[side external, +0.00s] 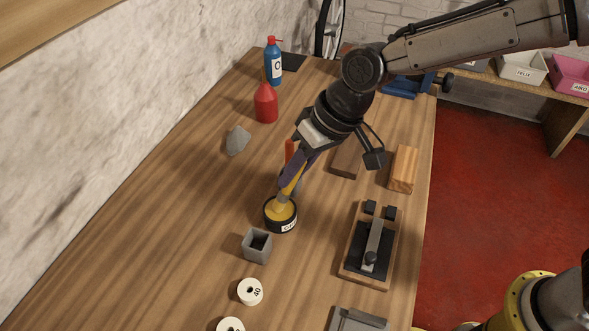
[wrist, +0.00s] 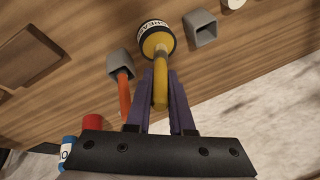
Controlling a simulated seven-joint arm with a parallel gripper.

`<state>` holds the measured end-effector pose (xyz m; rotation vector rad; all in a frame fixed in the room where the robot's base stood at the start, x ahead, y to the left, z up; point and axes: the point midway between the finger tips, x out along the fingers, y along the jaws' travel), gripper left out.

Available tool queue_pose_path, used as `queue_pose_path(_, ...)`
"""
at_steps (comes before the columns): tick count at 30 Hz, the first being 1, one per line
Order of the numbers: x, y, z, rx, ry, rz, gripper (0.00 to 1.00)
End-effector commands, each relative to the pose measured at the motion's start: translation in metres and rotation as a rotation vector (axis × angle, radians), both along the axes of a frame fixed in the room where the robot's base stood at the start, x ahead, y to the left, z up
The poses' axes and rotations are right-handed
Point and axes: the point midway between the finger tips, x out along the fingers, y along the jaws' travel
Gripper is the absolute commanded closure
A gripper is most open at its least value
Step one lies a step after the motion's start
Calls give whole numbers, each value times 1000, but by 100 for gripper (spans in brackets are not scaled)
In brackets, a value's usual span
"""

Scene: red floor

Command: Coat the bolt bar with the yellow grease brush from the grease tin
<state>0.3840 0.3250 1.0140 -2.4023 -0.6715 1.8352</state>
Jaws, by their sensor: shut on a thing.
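My gripper (side external: 292,178), with purple fingers, is shut on the yellow grease brush (side external: 288,188). In the wrist view the brush (wrist: 160,90) lies between the fingers (wrist: 161,82). The brush is tilted, its head down at the open grease tin (side external: 281,227); the bristles are hidden in or against the yellow grease. The tin also shows in the wrist view (wrist: 153,27) with its label. The bolt bar (side external: 375,237) is a grey metal bar with a dark knob, on a black plate and wooden base, to the right of the tin and apart from the brush.
An orange-handled tool (wrist: 124,95) stands in a grey holder (wrist: 121,63) beside the tin. An empty grey square holder (side external: 257,246) is in front of the tin. Wooden blocks (side external: 404,168) lie to the right. A red bottle (side external: 265,104) and blue can (side external: 273,64) stand behind.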

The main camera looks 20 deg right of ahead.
Motion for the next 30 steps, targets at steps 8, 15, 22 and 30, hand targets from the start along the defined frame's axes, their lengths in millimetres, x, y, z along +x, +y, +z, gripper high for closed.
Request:
queue_pose_path(8,-1,-1,-4,-5,7,1,100)
queue_pose_path(15,0,0,12,-2,3,1,100)
queue_pose_path(22,0,0,29,-2,2,0,100)
queue_pose_path(30,0,0,50,-1,0,0,100)
